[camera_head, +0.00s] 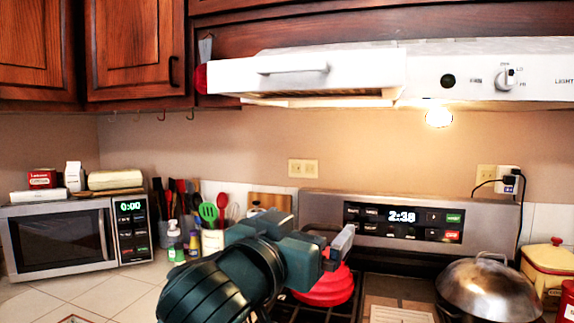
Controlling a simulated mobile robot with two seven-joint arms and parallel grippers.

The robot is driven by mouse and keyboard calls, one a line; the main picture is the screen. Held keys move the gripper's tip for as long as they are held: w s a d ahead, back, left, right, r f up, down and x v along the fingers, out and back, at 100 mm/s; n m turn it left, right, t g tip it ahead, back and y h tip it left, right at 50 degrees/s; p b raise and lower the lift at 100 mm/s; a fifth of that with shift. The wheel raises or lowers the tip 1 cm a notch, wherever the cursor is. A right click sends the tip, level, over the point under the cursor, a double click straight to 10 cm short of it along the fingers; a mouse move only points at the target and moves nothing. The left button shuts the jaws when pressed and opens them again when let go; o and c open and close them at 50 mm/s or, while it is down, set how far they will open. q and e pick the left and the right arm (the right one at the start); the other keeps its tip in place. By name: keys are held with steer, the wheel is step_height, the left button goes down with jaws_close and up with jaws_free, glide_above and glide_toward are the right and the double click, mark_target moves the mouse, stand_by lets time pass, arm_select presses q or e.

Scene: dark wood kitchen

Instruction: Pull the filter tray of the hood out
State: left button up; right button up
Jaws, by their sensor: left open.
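The white range hood (480,72) hangs under the dark wood cabinets at the upper right. Its filter tray (235,76) is the left front section, with a white bar handle (294,68) on its face. The tray's face stands forward of the control panel beside it, and part of its underside shows. My left gripper (342,246) is open and empty, well below the tray and in front of the stove, apart from the handle. The arm hides part of the stove and counter. My right gripper is not in view.
A microwave (62,243) stands on the left counter, with utensils (208,212) beside it. A red pot (325,288) and a lidded steel pan (487,290) sit on the stove. The space between hood and stove is clear. A lamp (439,118) glows under the hood.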

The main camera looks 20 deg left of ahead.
arm_select(q)
steer(key=s+r+t+y, duration=0.15)
steer(key=s+r, duration=0.35)
steer(key=r, duration=0.5)
steer(key=n+t+y, duration=0.2)
steer(key=n+t, duration=0.1)
glide_toward(289, 66)
steer(key=shift+h, duration=0.25)
steer(key=p+x, duration=0.4)
steer(key=x, duration=0.3)
steer(key=shift+w+a+r+p, duration=0.1)
steer(key=shift+w+r+p, duration=0.15)
steer(key=shift+w+p, duration=0.05)
steer(key=shift+w+r, duration=0.1)
steer(key=shift+w, duration=0.6)
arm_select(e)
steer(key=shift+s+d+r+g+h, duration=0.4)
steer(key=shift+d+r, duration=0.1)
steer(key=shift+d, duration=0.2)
arm_select(q)
steer(key=shift+c, duration=0.2)
